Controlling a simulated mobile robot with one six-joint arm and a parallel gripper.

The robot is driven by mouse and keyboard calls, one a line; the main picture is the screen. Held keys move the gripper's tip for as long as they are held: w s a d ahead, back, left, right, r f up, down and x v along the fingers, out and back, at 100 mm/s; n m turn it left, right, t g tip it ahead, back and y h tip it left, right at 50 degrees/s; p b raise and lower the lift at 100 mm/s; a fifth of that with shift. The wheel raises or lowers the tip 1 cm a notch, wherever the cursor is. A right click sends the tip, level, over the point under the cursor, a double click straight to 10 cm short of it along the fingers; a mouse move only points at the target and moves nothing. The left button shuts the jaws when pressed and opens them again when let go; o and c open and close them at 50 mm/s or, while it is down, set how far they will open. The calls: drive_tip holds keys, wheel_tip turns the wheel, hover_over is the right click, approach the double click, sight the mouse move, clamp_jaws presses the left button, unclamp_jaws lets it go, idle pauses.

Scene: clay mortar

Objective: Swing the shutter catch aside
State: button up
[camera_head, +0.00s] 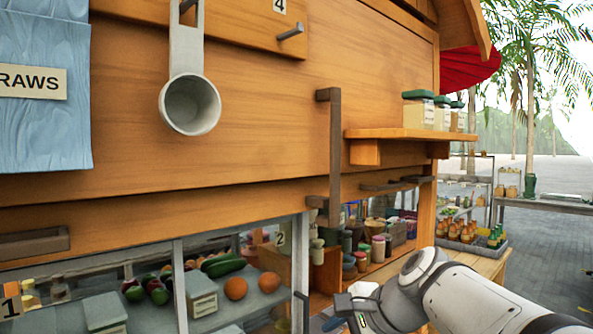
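A dark brown vertical bar (335,145) stands out from the wooden stall front, with short arms at its top and bottom. It may be the shutter catch or a handle; I cannot tell which. A brown horizontal block (35,243) sits on the lower rail at the left, and small dark bars (380,187) lie along the rail at the right. My gripper (346,308) is at the bottom, below and slightly right of the vertical bar and apart from it. Its fingers are small and partly hidden, so their opening is unclear.
A wooden shelf (400,134) with lidded jars juts out right of the bar. A metal scoop (190,100) hangs at upper left beside a blue cloth bag (40,120). Glass-fronted produce (235,287) and jars lie below. Open paving (550,260) is at right.

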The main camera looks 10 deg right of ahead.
drive_tip(key=w+d+r+m+t+y, duration=0.1)
drive_tip(key=w+r+m+t, duration=0.2)
drive_tip(key=r, duration=0.4)
drive_tip(key=w+d+r+m+t+y, duration=0.1)
drive_tip(key=w+d+r+m+y, duration=0.1)
drive_tip(key=w+r+m, duration=0.3)
drive_tip(key=m+t+y+p, duration=0.1)
drive_tip(key=m+t+y, duration=0.1)
drive_tip(key=m+t, duration=0.3)
approach(337, 166)
drive_tip(key=w+a+m+g, duration=0.1)
drive_tip(key=w+a, duration=0.1)
drive_tip(key=w, duration=0.1)
drive_tip(key=x, duration=0.2)
drive_tip(key=p+x, duration=0.1)
drive_tip(key=x, duration=0.4)
drive_tip(key=shift+w+d+r, duration=0.1)
drive_tip(key=shift+d+r, duration=0.05)
drive_tip(key=shift+r, duration=0.2)
drive_tip(key=shift+c, duration=0.5)
clamp_jaws()
